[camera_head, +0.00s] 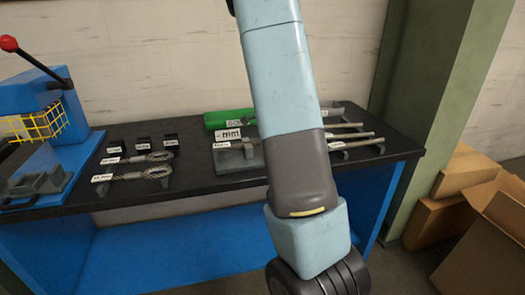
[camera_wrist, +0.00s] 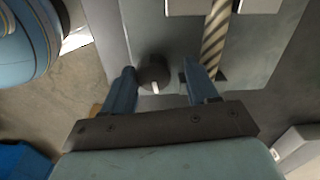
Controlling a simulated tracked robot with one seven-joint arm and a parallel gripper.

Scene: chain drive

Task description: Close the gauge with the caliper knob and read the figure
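In the wrist view, a dark round knob (camera_wrist: 153,74) with a white mark stands on a grey plate (camera_wrist: 170,30). I take it for the caliper knob. My gripper (camera_wrist: 160,72) is open, with its blue fingers on either side of the knob. The knob is closer to the left finger; I cannot tell whether they touch. A striped, rope-like piece (camera_wrist: 216,40) runs between two pale blocks (camera_wrist: 258,5) at the top. In the head view my gripper is out of sight. A white "mm" sign (camera_head: 228,134) stands on the bench; no figure is legible on it.
The black bench (camera_head: 215,186) holds a blue press (camera_head: 65,130) with a yellow guard at left. Looped wire ropes (camera_head: 150,158), small black blocks (camera_head: 143,142), a green cylinder (camera_head: 222,119) and grey rods (camera_head: 350,135) lie on it. Cardboard boxes (camera_head: 465,172) stand at right.

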